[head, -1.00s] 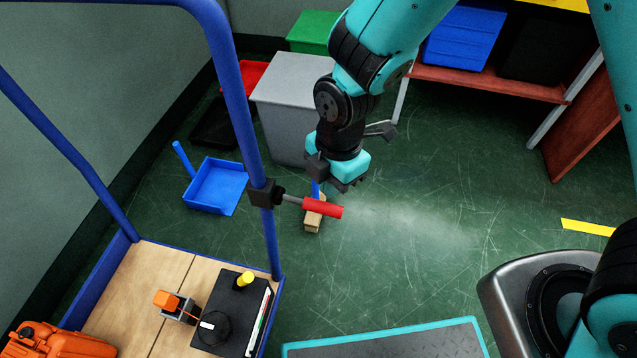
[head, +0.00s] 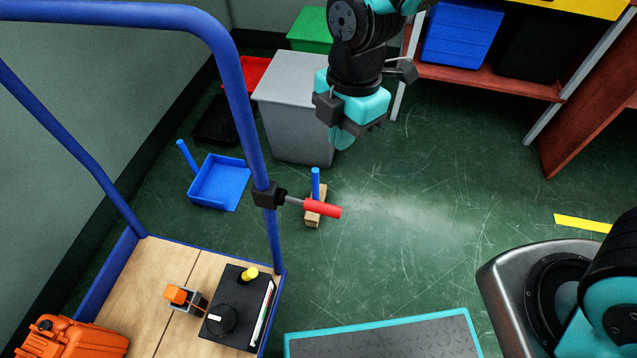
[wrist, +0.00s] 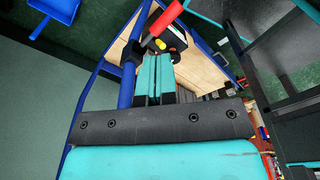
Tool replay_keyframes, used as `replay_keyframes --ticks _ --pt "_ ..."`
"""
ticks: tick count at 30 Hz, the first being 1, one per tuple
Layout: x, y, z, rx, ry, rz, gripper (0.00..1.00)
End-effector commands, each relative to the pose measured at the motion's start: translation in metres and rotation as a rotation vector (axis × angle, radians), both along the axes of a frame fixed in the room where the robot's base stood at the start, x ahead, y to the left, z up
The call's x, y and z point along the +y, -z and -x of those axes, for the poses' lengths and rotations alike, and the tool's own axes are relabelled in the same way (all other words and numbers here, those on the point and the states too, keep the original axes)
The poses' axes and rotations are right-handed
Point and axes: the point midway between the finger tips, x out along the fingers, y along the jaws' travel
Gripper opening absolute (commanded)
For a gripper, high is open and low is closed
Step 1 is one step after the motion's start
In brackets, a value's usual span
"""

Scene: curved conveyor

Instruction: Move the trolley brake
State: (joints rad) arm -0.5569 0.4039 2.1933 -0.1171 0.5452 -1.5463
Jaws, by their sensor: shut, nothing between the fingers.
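The trolley brake is a lever with a red grip (head: 322,208) on a thin metal rod, clamped by a black block (head: 268,196) to the blue trolley frame (head: 236,90). The lever points right and slightly down in the head view. The red grip also shows in the wrist view (wrist: 165,18), beyond the fingertips. My gripper (head: 342,138) hangs above and slightly right of the grip, apart from it. In the wrist view my gripper's teal fingers (wrist: 154,62) are together with nothing between them.
The trolley's wooden deck (head: 172,262) carries a black box (head: 236,325), an orange-topped item (head: 178,294) and an orange case (head: 70,338). A wooden-blocked brush (head: 313,214) stands behind the lever. A grey bin (head: 300,110) is behind my gripper. Green floor is open to the right.

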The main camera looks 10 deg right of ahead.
Motion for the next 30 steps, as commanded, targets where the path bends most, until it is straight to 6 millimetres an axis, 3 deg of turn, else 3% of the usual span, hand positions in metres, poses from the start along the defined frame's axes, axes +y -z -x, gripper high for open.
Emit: replay_keyframes --ticks 3,9,30 --pt "-0.002 -0.026 -0.002 -0.002 0.000 -0.002 0.00" --pt "-0.004 -0.047 -0.003 -0.001 0.000 -0.001 0.00" --pt "-0.005 -0.051 -0.002 0.001 0.014 -0.002 0.00"
